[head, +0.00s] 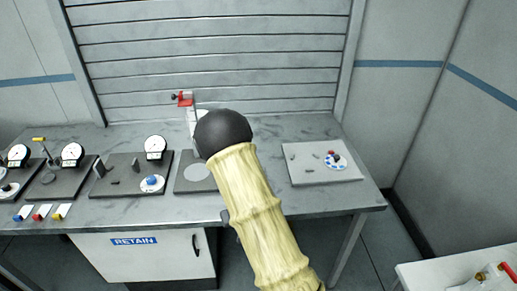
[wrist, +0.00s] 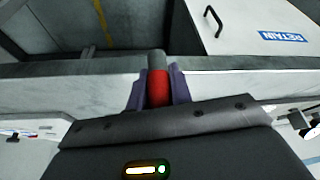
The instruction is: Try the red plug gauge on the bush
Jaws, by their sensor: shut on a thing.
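My gripper (wrist: 158,92) is shut on the red plug gauge (wrist: 158,88) in the wrist view. Its purple fingers press on both sides of the red part, and a grey cylindrical end sticks out beyond them. The gauge is held by the bench's front edge; I cannot tell its exact height. In the head view my arm covers the gripper and the gauge. I cannot pick out the bush for certain. A dark plate with a pale round disc (head: 198,171) is partly behind my arm. A blue-topped piece (head: 152,181) stands on a white disc to its left.
The grey bench (head: 115,213) holds several dial gauges (head: 155,145) on dark plates at left. A red clamp-like piece (head: 185,98) stands at back. The RETAIN cabinet (head: 165,256) is below; a side table (head: 440,273) is lower right.

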